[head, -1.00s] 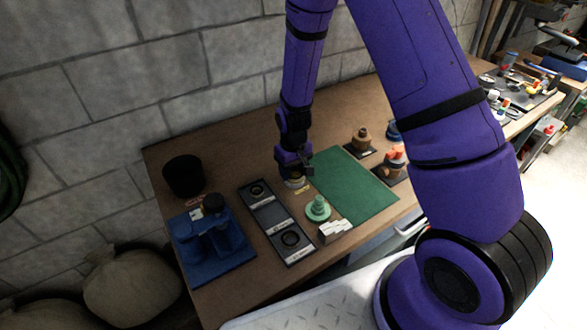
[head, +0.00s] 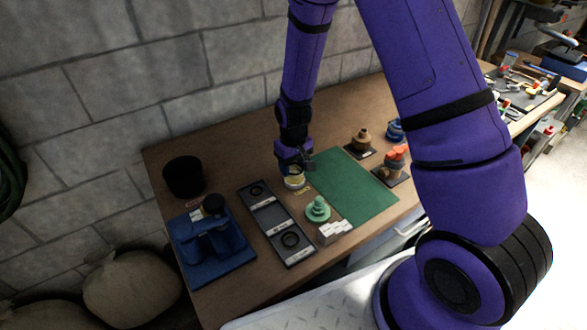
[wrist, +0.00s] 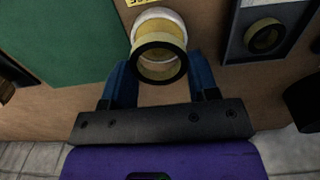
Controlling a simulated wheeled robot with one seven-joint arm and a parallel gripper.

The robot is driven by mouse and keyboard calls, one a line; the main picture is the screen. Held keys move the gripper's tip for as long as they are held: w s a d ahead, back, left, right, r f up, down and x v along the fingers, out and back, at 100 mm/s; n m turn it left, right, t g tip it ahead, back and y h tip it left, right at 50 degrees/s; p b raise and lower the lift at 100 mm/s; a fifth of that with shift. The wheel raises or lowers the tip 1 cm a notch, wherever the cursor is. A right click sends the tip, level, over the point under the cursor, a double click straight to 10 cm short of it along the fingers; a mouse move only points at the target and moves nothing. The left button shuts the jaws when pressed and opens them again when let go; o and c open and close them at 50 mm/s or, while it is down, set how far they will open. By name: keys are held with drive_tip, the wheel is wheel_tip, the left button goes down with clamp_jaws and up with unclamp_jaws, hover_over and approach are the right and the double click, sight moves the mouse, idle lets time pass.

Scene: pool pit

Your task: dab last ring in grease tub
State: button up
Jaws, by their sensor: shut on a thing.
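The grease tub (head: 294,184) is a small pale round pot on the bench, between the parts tray and the green mat. In the wrist view its white rim (wrist: 156,16) shows behind a dark ring (wrist: 135,58), with yellowish grease visible through the ring. My gripper (wrist: 160,78) is shut on this ring, its blue fingers at either side of it. In the head view my gripper (head: 296,164) is just above the tub, and the ring appears slightly clear of it. Whether grease is on the ring, I cannot tell.
The grey tray (head: 268,216) holds a smaller ring (head: 257,190) and a larger ring (head: 290,240); its middle compartment looks empty. A green stepped part (head: 317,209), white boxes (head: 335,231), a blue fixture (head: 210,245) and a black cup (head: 184,176) stand nearby. The green mat (head: 350,185) is clear.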

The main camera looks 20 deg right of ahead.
drive_tip(key=shift+r, duration=2.45)
